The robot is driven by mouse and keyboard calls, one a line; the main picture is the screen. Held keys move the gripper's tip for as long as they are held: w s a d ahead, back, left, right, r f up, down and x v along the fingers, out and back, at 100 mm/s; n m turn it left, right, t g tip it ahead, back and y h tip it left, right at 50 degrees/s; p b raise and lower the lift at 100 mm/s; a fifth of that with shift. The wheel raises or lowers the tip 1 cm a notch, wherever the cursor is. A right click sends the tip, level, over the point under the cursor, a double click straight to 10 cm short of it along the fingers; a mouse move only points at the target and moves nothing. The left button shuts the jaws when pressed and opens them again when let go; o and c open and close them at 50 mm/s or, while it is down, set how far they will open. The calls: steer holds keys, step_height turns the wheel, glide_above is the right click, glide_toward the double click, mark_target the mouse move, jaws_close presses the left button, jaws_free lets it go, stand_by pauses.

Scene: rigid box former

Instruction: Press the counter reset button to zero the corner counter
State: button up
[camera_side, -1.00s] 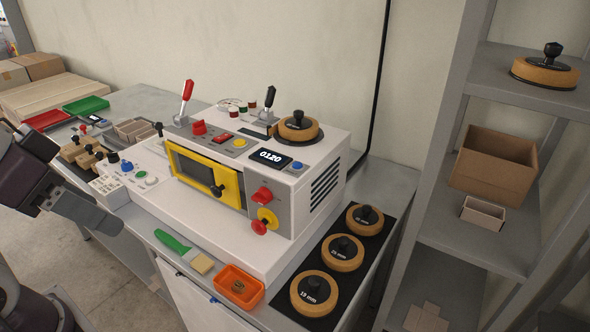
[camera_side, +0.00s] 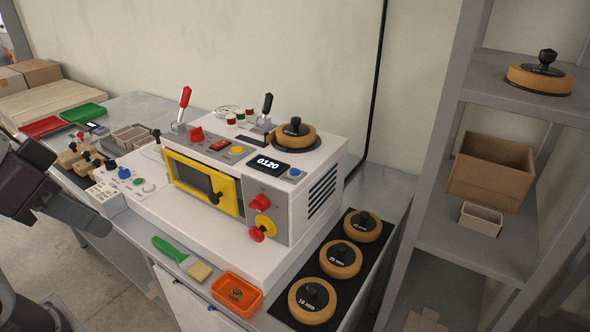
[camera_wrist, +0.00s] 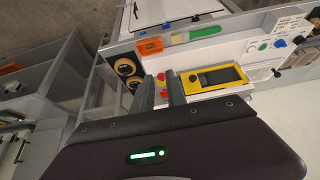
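The box former (camera_side: 255,199) is a white machine with a yellow-framed window. Its dark counter display (camera_side: 268,164) on the front right top edge reads 0120. A small blue button (camera_side: 295,173) sits just right of the display; its label cannot be read. My gripper (camera_side: 98,226) is at the left edge of the side view, well away from the machine's counter. In the wrist view my gripper (camera_wrist: 161,88) shows two grey fingers with a gap between them and nothing held. The yellow window (camera_wrist: 217,77) and red knobs show beyond the fingers; the counter cannot be made out there.
A black lever (camera_side: 267,104) and a round tan-and-black part (camera_side: 295,133) stand up behind the display. Red knobs (camera_side: 260,202) project from the front. Three similar discs on a black mat (camera_side: 286,307), an orange tray (camera_side: 237,294) and a green brush (camera_side: 170,249) lie in front.

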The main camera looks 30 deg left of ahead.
jaws_close()
stand_by(1.4)
steer(key=w+a+r+n+y, duration=0.1)
steer(key=w+r+n, duration=0.2)
steer(key=w, duration=0.5)
steer(key=n+t, duration=0.3)
steer(key=n, duration=0.5)
glide_above(293, 173)
steer(key=f, duration=0.1)
steer(key=shift+f+y, duration=0.2)
steer(key=shift+y, duration=0.3)
steer(key=shift+f, duration=4.4)
